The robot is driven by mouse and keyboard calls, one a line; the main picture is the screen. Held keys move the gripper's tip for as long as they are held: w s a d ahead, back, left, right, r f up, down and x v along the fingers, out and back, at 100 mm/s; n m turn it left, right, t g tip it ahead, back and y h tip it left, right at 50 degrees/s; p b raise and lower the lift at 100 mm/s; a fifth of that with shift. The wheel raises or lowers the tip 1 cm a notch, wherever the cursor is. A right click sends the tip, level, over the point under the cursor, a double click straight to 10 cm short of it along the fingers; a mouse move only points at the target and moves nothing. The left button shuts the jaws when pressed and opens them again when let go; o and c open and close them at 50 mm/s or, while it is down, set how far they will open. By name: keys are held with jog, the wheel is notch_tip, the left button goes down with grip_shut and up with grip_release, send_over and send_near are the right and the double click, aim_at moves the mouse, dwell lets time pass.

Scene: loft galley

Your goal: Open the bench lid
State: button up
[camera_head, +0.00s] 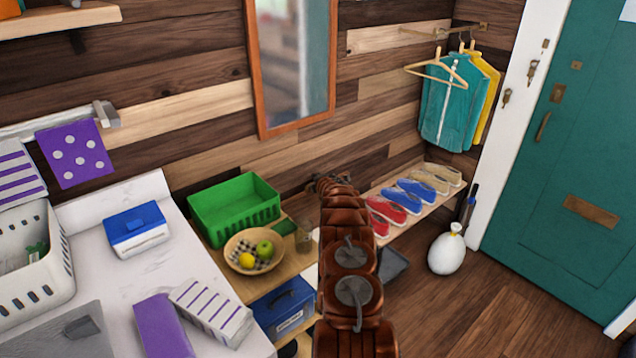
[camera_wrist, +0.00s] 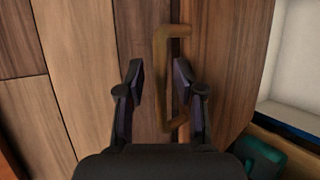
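In the wrist view, my gripper (camera_wrist: 160,76) is open, its two dark fingers apart and pointing at a brown wooden panel (camera_wrist: 221,62). A brass-coloured bar handle (camera_wrist: 160,80) on this panel shows between the fingers, closer to the right one. The right finger partly covers its lower end. I cannot tell how far the fingertips are from the handle. In the head view, my copper-brown arm reaches toward the plank wall, and its end (camera_head: 330,183) is small and indistinct. No bench lid can be made out clearly there; my arm hides part of that area.
A shelf with shoes (camera_head: 413,196) and a white sack (camera_head: 447,252) are to the right. The floor (camera_head: 500,305) before the teal door is largely clear.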

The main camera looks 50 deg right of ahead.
jog(key=shift+s, duration=0.1)
jog(key=v, duration=0.7)
dwell(0.7)
jog(key=shift+a+r, duration=0.15)
jog(key=shift+a, duration=0.05)
dwell(0.4)
